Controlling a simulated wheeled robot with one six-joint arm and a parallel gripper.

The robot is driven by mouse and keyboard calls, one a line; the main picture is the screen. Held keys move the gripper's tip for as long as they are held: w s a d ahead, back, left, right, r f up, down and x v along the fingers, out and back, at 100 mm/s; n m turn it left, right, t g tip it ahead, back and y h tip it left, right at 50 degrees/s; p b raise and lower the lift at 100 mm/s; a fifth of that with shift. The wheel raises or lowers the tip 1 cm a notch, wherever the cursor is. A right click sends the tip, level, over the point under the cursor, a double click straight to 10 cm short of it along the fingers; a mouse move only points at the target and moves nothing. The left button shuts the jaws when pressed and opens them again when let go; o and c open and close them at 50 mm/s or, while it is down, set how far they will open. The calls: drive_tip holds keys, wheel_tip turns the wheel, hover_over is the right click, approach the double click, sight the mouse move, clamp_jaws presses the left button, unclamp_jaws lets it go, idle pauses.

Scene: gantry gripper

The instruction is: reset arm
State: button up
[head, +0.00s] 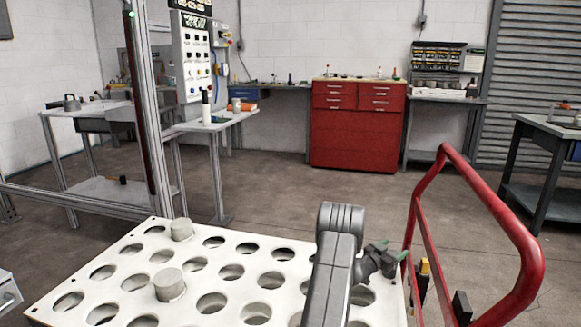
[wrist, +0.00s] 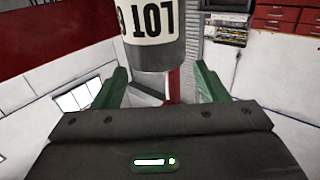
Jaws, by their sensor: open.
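My gripper (head: 390,251) shows in the head view at the end of my grey arm, over the right side of the white holed tray (head: 107,250). Its green fingers point to the right, towards a red rail. In the wrist view my gripper (wrist: 161,84) is open, with the two green fingers well apart. A dark cylinder with a white lettered label (wrist: 150,22) hangs at the top of the wrist view, beyond the finger gap; I cannot tell what it belongs to. Nothing is seen held between the fingers.
Two grey cylinders (head: 169,285) (head: 181,229) stand in tray holes; the other visible holes look empty. The red rail (head: 517,235) rises close right of my gripper. A metal post (head: 149,120) stands at left. Beyond the tray is open floor, then a red cabinet (head: 358,142).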

drive_tip(key=r, duration=0.2)
drive_tip(key=r+p, duration=0.1)
drive_tip(key=r, duration=0.1)
drive_tip(key=a+r+p, duration=0.1)
drive_tip(key=r, duration=0.1)
drive_tip(key=shift+r, duration=0.35)
drive_tip(key=s+a+r+n+t+y+p, duration=0.2)
drive_tip(key=s+a+r+p, duration=0.3)
drive_tip(key=a+r+p, duration=0.4)
drive_tip(key=s+a+r+n+t+y+p, duration=0.2)
drive_tip(key=s+a+r+p, duration=0.4)
drive_tip(key=a+r+p, duration=0.3)
drive_tip(key=s+a+r+n+t+y+p, duration=0.2)
drive_tip(key=s+a+r+y+p, duration=0.3)
drive_tip(key=a+r+p, duration=0.5)
drive_tip(key=shift+s+a+r+n+t, duration=0.25)
drive_tip(key=shift+a+r+n, duration=0.45)
drive_tip(key=shift+a+r, duration=2.35)
drive_tip(key=shift+w+a+f, duration=0.1)
drive_tip(key=shift+a+f, duration=0.85)
drive_tip(key=shift+f, duration=0.05)
